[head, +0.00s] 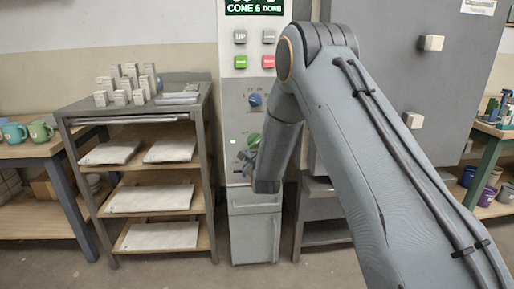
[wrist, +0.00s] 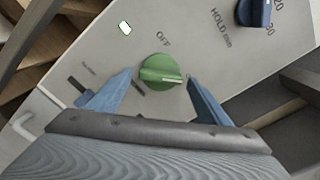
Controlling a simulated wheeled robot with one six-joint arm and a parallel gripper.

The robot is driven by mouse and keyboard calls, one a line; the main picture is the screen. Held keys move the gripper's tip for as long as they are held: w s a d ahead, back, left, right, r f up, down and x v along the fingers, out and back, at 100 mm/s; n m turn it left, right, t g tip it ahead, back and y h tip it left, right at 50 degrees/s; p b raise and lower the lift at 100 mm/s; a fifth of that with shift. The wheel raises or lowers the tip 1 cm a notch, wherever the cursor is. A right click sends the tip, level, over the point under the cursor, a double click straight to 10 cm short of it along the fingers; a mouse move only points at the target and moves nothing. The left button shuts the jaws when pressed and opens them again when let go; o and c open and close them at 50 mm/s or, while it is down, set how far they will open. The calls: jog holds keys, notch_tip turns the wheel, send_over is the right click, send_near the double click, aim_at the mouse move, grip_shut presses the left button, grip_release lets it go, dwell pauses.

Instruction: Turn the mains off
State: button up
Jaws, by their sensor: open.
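The green knob (wrist: 161,69) is on the grey control panel (wrist: 205,52), with a pale line across its face. The line runs roughly sideways in the wrist view and does not point at the printed word OFF above the knob. The knob also shows in the head view (head: 254,139). My gripper (wrist: 159,79) is open, with one blue finger on each side of the knob and a visible gap to each. In the head view my gripper (head: 246,160) is at the lower panel, partly hidden by my arm. A mark below the knob is partly hidden.
A blue knob (wrist: 254,12) by the words HOLD min is at upper right. A small lit indicator (wrist: 125,28) is at upper left. A dark switch or slider (wrist: 80,92) is close to my left finger. A shelf rack (head: 140,165) stands left of the panel.

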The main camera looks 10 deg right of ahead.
jog(key=shift+w, duration=0.25)
jog(key=c, duration=1)
jog(key=shift+c, duration=0.2)
